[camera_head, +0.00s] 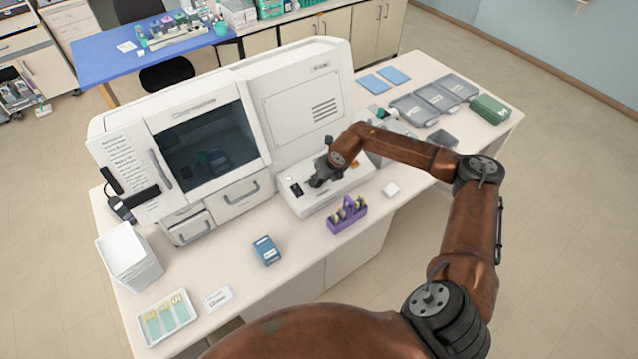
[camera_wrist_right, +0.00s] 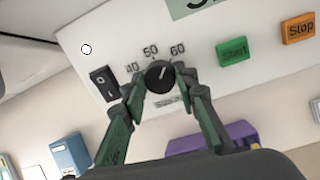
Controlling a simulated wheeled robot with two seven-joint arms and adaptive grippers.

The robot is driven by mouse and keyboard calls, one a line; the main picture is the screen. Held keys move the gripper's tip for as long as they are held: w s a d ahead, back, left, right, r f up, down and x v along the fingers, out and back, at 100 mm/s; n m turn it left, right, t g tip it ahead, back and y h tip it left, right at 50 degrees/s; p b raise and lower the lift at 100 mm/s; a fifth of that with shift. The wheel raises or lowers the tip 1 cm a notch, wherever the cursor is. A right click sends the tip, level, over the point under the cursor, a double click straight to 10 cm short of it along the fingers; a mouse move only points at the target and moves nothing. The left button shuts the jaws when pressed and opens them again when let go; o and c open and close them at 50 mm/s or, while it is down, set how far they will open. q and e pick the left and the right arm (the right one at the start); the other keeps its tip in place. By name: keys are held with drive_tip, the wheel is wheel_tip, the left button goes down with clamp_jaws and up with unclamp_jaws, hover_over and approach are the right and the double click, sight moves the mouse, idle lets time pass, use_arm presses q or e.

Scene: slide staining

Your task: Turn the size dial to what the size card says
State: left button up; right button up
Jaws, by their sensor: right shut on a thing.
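The size dial (camera_wrist_right: 159,76) is a round black knob on the white machine's sloped front panel, with the marks 40, 50 and 60 above it. Its pale pointer line leans up and right, seemingly between 50 and 60. My right gripper (camera_wrist_right: 162,84) is shut on the dial, one finger on each side. In the head view my right gripper (camera_head: 318,180) reaches the panel and hides the dial. A small white card (camera_head: 218,298) lies on the bench front; its text is too small to read, so I cannot tell whether it is the size card. My left gripper is not in view.
A black rocker switch (camera_wrist_right: 104,84) sits left of the dial; green Start (camera_wrist_right: 233,51) and orange Stop (camera_wrist_right: 298,28) buttons sit right. A purple rack (camera_head: 347,215) stands in front of the machine. A blue box (camera_head: 266,250) and a slide tray (camera_head: 168,318) are further left.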

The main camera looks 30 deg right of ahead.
drive_tip(key=n+b, duration=0.3)
drive_tip(key=n, duration=0.1)
drive_tip(key=shift+f+n+b, duration=0.15)
drive_tip(key=shift+n+b, duration=0.15)
drive_tip(key=shift+b, duration=0.05)
drive_tip(key=shift+n+b, duration=1.1)
drive_tip(key=shift+n, duration=0.6)
drive_tip(key=shift+r, duration=0.2)
drive_tip(key=o, duration=1.2)
drive_tip(key=shift+c, duration=0.2)
drive_tip(key=v, duration=1.2)
drive_tip(key=shift+w+d, duration=0.2)
drive_tip(key=shift+w, duration=0.1)
